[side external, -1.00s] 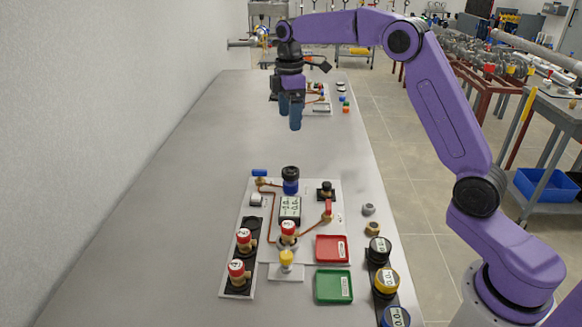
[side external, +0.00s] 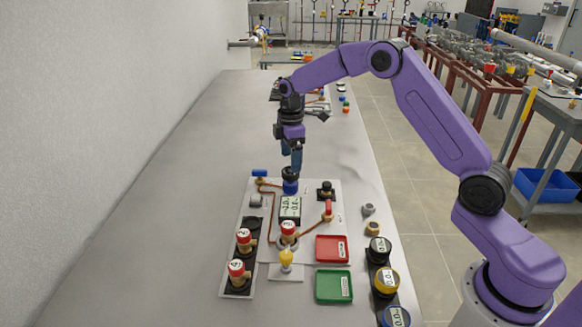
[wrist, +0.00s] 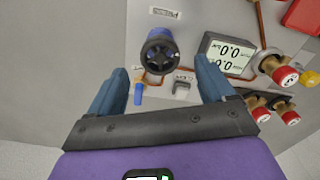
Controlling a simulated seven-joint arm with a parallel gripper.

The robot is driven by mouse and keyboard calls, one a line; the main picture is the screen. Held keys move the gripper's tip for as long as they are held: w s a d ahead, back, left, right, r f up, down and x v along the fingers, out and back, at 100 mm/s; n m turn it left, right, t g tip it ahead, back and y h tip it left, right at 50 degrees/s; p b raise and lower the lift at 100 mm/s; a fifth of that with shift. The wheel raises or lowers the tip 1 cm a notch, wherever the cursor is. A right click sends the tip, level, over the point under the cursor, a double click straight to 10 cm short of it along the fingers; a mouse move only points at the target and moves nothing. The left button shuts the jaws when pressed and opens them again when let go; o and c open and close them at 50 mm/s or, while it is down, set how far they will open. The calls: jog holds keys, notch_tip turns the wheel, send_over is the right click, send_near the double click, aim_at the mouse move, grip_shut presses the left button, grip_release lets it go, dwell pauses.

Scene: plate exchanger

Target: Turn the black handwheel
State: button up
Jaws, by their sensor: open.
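The black handwheel (side external: 289,175) sits on a blue body at the far edge of the white board. In the wrist view the handwheel (wrist: 160,53) is a round, spoked black wheel seen from above, just beyond the gap between my fingertips. My gripper (side external: 292,166) points down over the handwheel in the side view. Its blue fingers look open, with nothing between them, in the wrist view (wrist: 161,68). In the side view the fingertips hide part of the wheel's top, and I cannot tell whether they touch it.
A display box (side external: 290,207) stands just in front of the handwheel. Several red-capped valves (side external: 288,229) and copper pipes are nearby. A blue-handled valve (side external: 259,174) is left of the wheel and a black knob (side external: 326,188) right. Red (side external: 332,247) and green (side external: 333,286) trays lie nearer.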

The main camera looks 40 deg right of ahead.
aim_at(291, 175)
jog(key=shift+f, duration=2)
jog(key=c, duration=1.1)
jog(key=shift+o, duration=0.2)
